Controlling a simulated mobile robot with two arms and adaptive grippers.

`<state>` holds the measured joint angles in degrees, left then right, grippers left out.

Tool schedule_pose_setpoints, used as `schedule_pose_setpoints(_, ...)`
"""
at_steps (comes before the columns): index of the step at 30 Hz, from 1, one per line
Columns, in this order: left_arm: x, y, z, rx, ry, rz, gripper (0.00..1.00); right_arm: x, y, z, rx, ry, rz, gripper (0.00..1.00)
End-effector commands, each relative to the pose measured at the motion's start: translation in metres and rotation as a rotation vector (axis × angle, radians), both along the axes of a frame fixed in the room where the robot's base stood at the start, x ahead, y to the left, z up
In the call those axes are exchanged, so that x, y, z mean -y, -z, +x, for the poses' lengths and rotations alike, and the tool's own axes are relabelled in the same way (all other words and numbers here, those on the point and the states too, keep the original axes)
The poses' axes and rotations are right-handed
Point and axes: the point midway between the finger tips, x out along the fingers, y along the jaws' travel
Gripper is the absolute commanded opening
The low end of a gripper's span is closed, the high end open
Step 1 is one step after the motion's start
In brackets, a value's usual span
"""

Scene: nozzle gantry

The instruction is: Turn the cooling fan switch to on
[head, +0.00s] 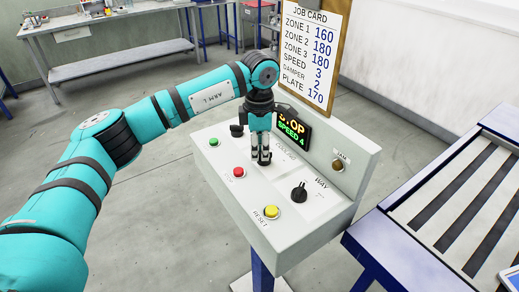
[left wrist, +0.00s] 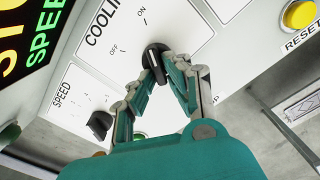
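The cooling fan switch is a black rotary knob (left wrist: 154,60) on the light panel, beside the "COOLING" label with OFF and ON marks. Which mark its pointer faces is hard to tell. My left gripper (left wrist: 163,66) has its fingers on either side of the knob and appears shut on it. My right gripper is in neither view.
Near it are a black speed knob (head: 237,130), a red button (head: 238,171), a green button (head: 213,142), a yellow reset button (head: 271,211) and a black "WAY" knob (head: 299,192). A display (head: 293,128) reads STOP, SPEED 4. A slatted table (head: 455,205) stands right.

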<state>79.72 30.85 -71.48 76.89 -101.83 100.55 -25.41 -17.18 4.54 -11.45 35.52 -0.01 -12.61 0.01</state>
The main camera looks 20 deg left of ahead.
Motion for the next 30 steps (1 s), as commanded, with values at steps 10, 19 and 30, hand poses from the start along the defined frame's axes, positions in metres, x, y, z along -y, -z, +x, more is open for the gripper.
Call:
schedule_pose_setpoints(10,0.0,0.0,0.0,-0.001,-0.001,0.001,0.34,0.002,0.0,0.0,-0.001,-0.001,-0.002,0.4)
schedule_pose_setpoints(19,0.0,-0.03,0.001,0.003,-0.002,0.0,0.34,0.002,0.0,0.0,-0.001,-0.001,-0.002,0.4)
schedule_pose_setpoints(30,0.0,-0.103,0.0,0.001,-0.001,-0.001,0.34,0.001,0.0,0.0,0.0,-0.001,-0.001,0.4)
